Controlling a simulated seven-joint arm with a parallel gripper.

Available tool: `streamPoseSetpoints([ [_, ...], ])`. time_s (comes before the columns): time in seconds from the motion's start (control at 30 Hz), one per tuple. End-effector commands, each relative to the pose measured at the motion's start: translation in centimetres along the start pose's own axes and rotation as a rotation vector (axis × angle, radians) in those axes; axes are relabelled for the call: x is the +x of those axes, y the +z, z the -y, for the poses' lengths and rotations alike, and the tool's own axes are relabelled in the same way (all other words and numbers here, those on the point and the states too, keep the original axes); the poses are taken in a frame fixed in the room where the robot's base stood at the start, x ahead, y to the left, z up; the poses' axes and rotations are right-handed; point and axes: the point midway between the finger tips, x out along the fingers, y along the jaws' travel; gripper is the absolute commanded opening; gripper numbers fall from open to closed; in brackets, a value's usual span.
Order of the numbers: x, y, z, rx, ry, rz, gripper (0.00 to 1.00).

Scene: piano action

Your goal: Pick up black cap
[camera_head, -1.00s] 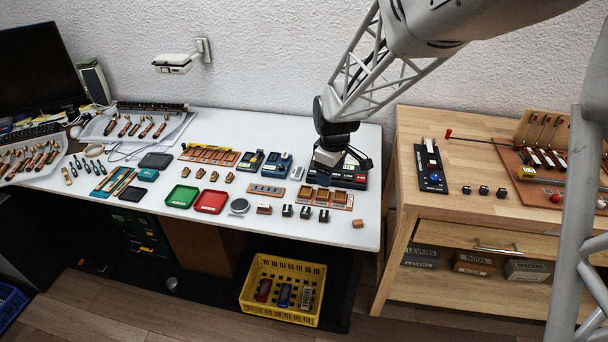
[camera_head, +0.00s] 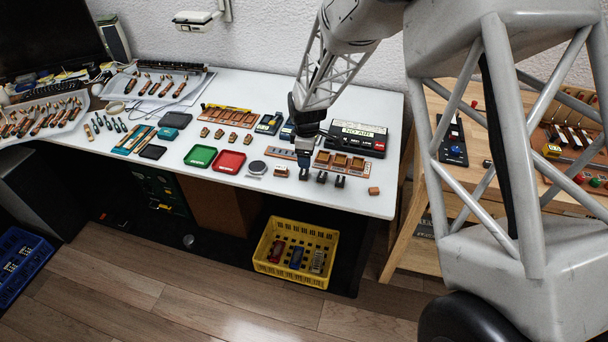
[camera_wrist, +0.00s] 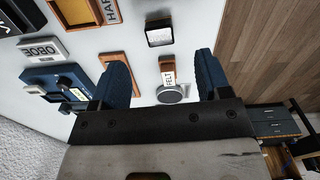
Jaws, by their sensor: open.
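Several small dark blocks, which look like black caps, stand in a row near the white table's front edge: one (camera_head: 304,174) just below my gripper in the picture, then a second (camera_head: 321,177) and a third (camera_head: 340,182). In the wrist view one black cap (camera_wrist: 158,33) with a pale top face lies beyond my fingertips. My gripper (camera_wrist: 163,76) is open and empty, with blue fingers spread apart. It hangs above the table (camera_head: 240,100). Between the fingers in the wrist view I see a brown block labelled FELT (camera_wrist: 167,70) and a round grey tin (camera_wrist: 172,94).
A red tray (camera_head: 229,162) and a green tray (camera_head: 200,156) lie to the left. A wooden compartment tray (camera_head: 340,163) and a black box (camera_head: 358,137) are to the right. A brown block (camera_head: 374,190) sits at the front edge. A yellow crate (camera_head: 290,270) stands on the floor.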

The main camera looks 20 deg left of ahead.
Motion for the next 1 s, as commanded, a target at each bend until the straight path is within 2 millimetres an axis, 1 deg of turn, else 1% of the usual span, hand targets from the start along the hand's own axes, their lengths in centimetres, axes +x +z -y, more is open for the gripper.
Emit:
streamPoseSetpoints([
  [0.17,0.2,0.0,0.0,0.001,-0.001,0.0,0.7],
  [0.5,2.5,0.0,0.0,0.001,-0.001,0.0,0.7],
  [0.87,2.6,0.0,0.0,0.001,0.0,0.0,0.7],
  [1.0,3.1,0.0,0.0,0.001,-0.001,0.001,0.7],
])
